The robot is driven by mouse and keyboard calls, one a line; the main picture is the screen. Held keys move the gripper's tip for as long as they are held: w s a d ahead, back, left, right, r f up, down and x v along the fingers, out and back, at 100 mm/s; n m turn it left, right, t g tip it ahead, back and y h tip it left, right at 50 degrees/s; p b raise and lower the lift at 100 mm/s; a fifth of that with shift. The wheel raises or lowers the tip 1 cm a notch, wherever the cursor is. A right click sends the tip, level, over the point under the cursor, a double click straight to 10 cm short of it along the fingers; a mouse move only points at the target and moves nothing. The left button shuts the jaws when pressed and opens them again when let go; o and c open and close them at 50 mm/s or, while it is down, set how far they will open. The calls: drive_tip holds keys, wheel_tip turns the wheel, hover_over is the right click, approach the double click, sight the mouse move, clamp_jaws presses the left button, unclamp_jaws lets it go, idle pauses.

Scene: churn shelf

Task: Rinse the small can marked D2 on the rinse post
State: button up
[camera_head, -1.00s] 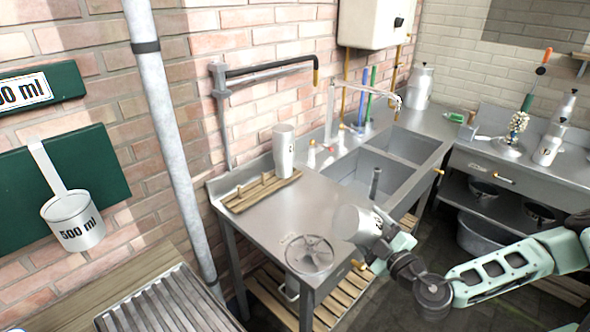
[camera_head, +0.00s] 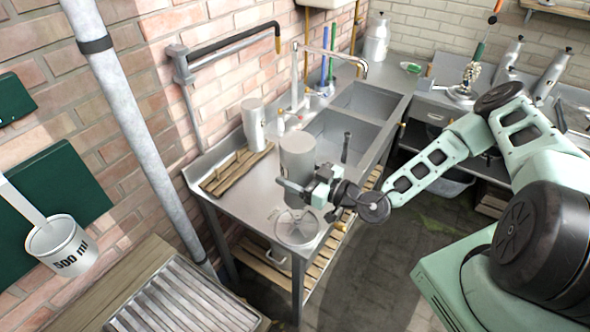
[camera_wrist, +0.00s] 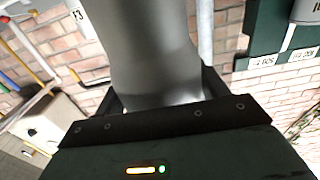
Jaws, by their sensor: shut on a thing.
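My gripper (camera_head: 312,190) is shut on a grey metal can (camera_head: 297,160), which also fills the middle of the wrist view (camera_wrist: 152,45). The can stands roughly upright in the jaws, its broad, plain end up. No mark is readable on it now. A round spoked fitting, seemingly the rinse post (camera_head: 297,227), is at the near corner of the steel table. The can is above and a little behind it in the head view; the gap cannot be judged exactly.
Another pale can (camera_head: 253,125) stands by a wooden rack (camera_head: 222,180) on the steel table (camera_head: 255,205). A double sink (camera_head: 345,130) with a tap and a dark standing pipe (camera_head: 346,147) lies behind. A 500 ml dipper (camera_head: 62,245) hangs at left. The table's front left is clear.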

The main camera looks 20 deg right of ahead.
drive_tip(key=shift+f+b, duration=4.1)
drive_tip(key=shift+f, duration=1.1)
drive_tip(key=shift+f+b, duration=0.3)
drive_tip(key=shift+f, duration=0.45)
drive_tip(key=shift+r, duration=0.1)
idle(0.5)
wheel_tip(320, 180, up, 7)
drive_tip(key=p, duration=0.7)
idle(0.4)
